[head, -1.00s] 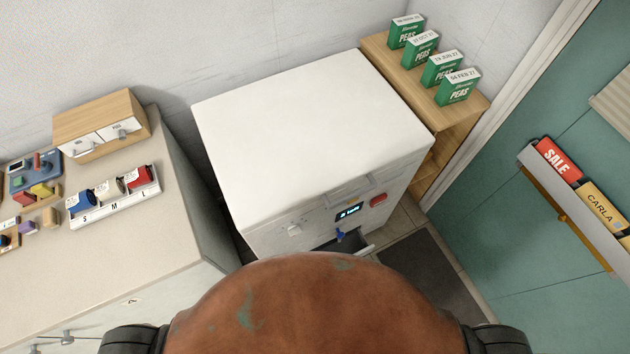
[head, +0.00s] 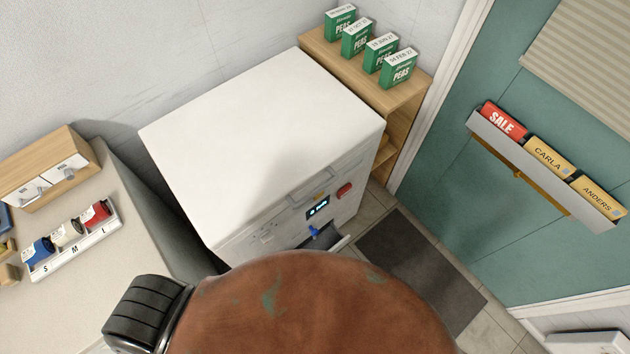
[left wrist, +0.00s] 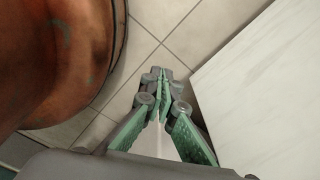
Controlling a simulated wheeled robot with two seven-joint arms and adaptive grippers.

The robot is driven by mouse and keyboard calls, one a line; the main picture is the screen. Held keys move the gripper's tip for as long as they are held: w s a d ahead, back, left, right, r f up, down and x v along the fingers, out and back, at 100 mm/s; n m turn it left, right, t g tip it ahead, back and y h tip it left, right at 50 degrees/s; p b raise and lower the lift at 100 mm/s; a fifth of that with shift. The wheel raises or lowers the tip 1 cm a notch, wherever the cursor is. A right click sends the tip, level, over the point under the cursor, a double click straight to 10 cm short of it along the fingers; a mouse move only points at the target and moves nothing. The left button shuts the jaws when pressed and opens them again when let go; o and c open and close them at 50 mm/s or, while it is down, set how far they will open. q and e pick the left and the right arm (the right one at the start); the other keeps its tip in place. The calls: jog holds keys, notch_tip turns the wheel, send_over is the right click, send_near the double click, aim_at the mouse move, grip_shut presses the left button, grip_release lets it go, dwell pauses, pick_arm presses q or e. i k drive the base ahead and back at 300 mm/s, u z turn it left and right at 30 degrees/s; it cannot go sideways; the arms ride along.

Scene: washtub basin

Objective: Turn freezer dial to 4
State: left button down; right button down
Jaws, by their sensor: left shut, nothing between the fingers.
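The white chest freezer (head: 250,140) stands against the wall, seen from above in the head view. Its front face carries a small dark display (head: 318,208), a red switch (head: 344,190), a blue part (head: 314,231) and a small light knob-like control (head: 267,238), which may be the dial. Its numbers are too small to read. In the left wrist view my left gripper (left wrist: 160,83) is shut and empty above the floor tiles, beside a white panel (left wrist: 265,95) at the right. My right gripper is in neither view.
A counter (head: 110,235) at the left holds a rack of rolls (head: 72,238) and a wooden drawer box (head: 45,168). A wooden shelf (head: 415,95) with green pea boxes (head: 398,69) stands right of the freezer. A dark mat (head: 420,268) lies before the teal door (head: 440,185).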

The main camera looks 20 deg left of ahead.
aim_at(266, 235)
jog(key=z, duration=0.2)
jog(key=k, duration=0.25)
jog(key=u, duration=1.05)
